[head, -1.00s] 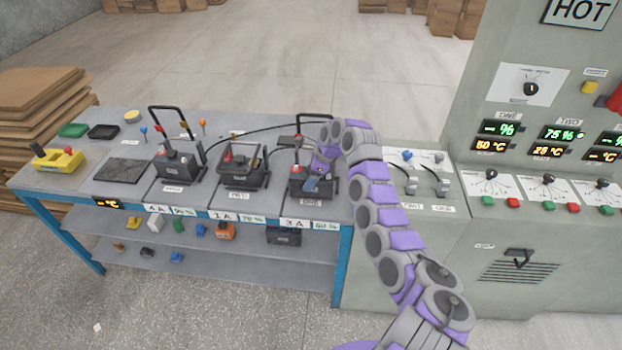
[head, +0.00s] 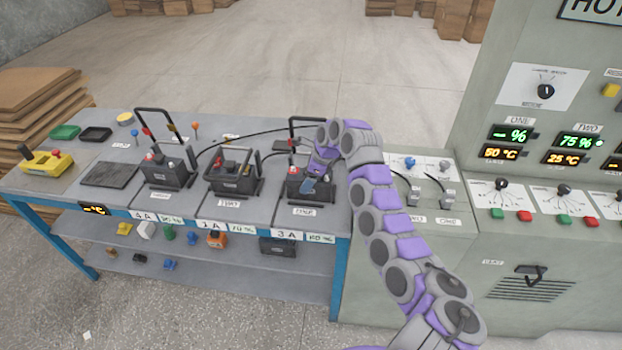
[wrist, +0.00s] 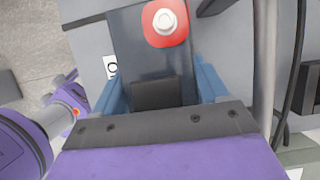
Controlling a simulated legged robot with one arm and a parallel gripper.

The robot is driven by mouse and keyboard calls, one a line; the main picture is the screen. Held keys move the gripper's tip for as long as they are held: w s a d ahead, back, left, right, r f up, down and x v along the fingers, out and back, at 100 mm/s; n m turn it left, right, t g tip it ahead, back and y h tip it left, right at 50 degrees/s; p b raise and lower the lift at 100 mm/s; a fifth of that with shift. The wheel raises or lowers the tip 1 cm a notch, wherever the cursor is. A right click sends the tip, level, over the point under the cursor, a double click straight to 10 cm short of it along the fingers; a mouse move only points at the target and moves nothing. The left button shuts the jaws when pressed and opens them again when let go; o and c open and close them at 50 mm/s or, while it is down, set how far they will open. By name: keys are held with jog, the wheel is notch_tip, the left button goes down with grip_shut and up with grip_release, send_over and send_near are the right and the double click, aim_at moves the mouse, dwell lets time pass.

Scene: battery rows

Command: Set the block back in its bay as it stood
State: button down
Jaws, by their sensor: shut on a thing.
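A dark block (head: 297,190) stands at the bay marked ONE, at the right end of the bench. My gripper (head: 312,184) reaches it from above and is shut on it. In the wrist view the dark block (wrist: 150,60) shows a red pad with a white knob. The blue fingers of my gripper (wrist: 157,92) lie on either side of its dark grip. A raised black handle frame (head: 291,135) stands behind the block. My wrist covers part of the block, and I cannot tell whether its base touches the bay floor.
Block two (head: 232,180) stands close on the left with its frame lowered. Block three (head: 167,172) stands farther left with its frame raised. Black cables (head: 245,137) run behind them. The grey cabinet (head: 400,260) with plugs on top adjoins the bench at right.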

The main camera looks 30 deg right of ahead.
jog(key=shift+a, duration=0.4)
jog(key=shift+c, duration=1.5)
grip_release()
jog(key=shift+a, duration=0.25)
jog(key=shift+d, duration=0.5)
jog(key=shift+d+r, duration=0.2)
jog(key=shift+r, duration=0.05)
jog(key=s+d, duration=0.2)
jog(key=d, duration=0.1)
jog(key=s+d, duration=0.2)
jog(key=d, duration=0.1)
jog(key=s+d, duration=0.2)
jog(key=d, duration=0.1)
jog(key=shift+s+d+r, duration=0.3)
jog(key=shift+s+d, duration=0.1)
jog(key=shift+a, duration=0.15)
jog(key=shift+o, duration=0.4)
jog(key=shift+o, duration=1.1)
